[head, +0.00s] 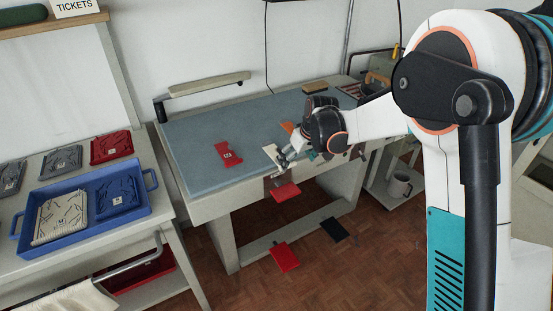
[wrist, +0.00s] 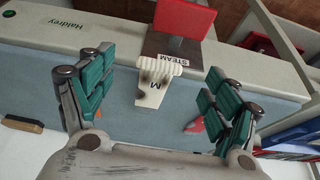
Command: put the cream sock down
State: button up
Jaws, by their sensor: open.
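The cream sock (head: 270,153) lies at the front edge of the blue-grey work table (head: 200,130). In the wrist view the cream sock (wrist: 150,92) shows a ribbed cuff over the table's pale front edge and a dark letter M on its body. My gripper (head: 284,158) is right beside it in the head view. In the wrist view my gripper (wrist: 160,75) is open, with green-padded fingers spread wide on either side of the sock. Neither finger touches the sock in that view.
A red sock-like piece (head: 228,153) lies left on the table. A red plate (head: 286,192) sticks out below the front edge, beside a STEAM label (wrist: 174,60). A blue tray (head: 70,226) with a cream piece and a dark blue piece stands on the left bench. Mid-table is clear.

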notch_tip(320, 180, down, 5)
jog(key=w+a+b, duration=0.2)
jog(key=w, duration=0.1)
jog(key=shift+a+r, duration=0.15)
jog(key=shift+a, duration=0.05)
jog(key=c, duration=1)
jog(key=shift+r, duration=0.1)
